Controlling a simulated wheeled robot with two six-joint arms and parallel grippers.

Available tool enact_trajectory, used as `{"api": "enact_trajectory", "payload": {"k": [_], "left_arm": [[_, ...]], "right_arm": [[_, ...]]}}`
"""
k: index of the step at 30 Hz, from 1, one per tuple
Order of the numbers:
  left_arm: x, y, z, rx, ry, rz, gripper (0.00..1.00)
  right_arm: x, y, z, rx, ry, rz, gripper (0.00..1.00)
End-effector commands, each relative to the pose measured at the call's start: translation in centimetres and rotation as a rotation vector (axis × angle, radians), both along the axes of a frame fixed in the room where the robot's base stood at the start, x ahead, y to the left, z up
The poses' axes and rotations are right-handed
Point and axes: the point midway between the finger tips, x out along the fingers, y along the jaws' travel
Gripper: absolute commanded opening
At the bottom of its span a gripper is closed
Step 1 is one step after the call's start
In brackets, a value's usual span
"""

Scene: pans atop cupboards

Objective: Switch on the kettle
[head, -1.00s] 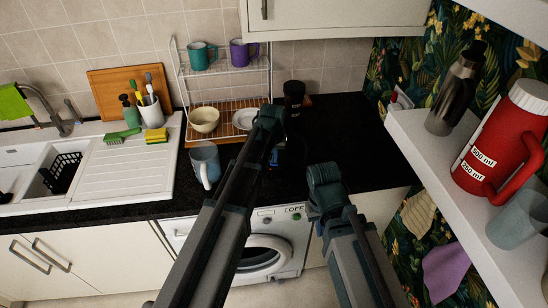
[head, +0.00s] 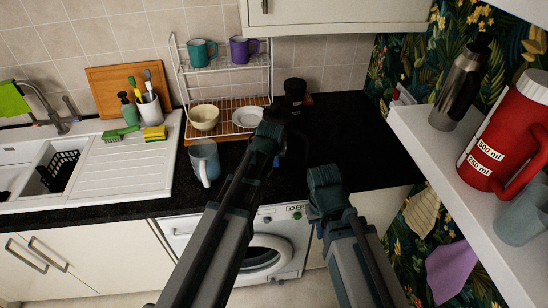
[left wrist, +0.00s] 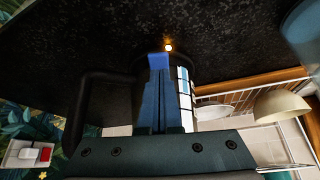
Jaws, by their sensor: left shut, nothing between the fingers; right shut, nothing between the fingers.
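The kettle is black. In the left wrist view its handle (left wrist: 79,110) is at the left, and its body with a clear window is in the middle, partly covered by my gripper. A small orange light (left wrist: 168,47) glows at the kettle, beside the dark worktop. My left gripper (head: 274,146) is shut and empty, close in front of the kettle; its blue fingers (left wrist: 160,90) overlap the kettle body, and contact cannot be told. In the head view the arm hides most of the kettle. My right gripper (head: 325,180) is shut and empty, in front of the worktop's edge.
A grey-blue jug (head: 205,162) stands left of my left gripper. Behind are a wire rack (head: 222,66) with mugs, a bowl and a plate, and a black-lidded jar (head: 295,90). A white shelf (head: 455,165) juts out at right. The black worktop (head: 355,140) is clear right of the kettle.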

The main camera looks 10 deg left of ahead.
Motion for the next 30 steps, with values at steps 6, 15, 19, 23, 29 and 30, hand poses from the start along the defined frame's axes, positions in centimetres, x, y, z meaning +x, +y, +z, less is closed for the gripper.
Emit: {"api": "enact_trajectory", "payload": {"k": [6,15,19,23,29,30], "left_arm": [[0.0,0.0,0.3,0.0,0.0,0.0,0.0],[0.0,0.0,0.6,0.0,0.0,0.0,0.0],[-0.2,0.1,1.4,0.0,0.0,0.0,0.0],[-0.4,0.3,2.8,0.0,0.0,0.0,0.0],[-1.4,0.5,5.7,0.0,0.001,-0.001,0.0],[-1.9,0.5,6.4,0.0,0.0,-0.001,0.0]], "right_arm": [[0.0,0.0,0.3,0.0,0.0,0.0,0.0],[0.0,0.0,0.6,0.0,0.0,0.001,0.0],[0.0,0.0,1.4,0.0,0.0,0.001,0.0],[0.0,0.0,2.8,0.0,0.0,0.001,0.0],[0.0,0.0,5.7,0.0,0.0,0.002,0.0],[0.0,0.0,6.4,0.0,0.0,0.002,0.0]]}}
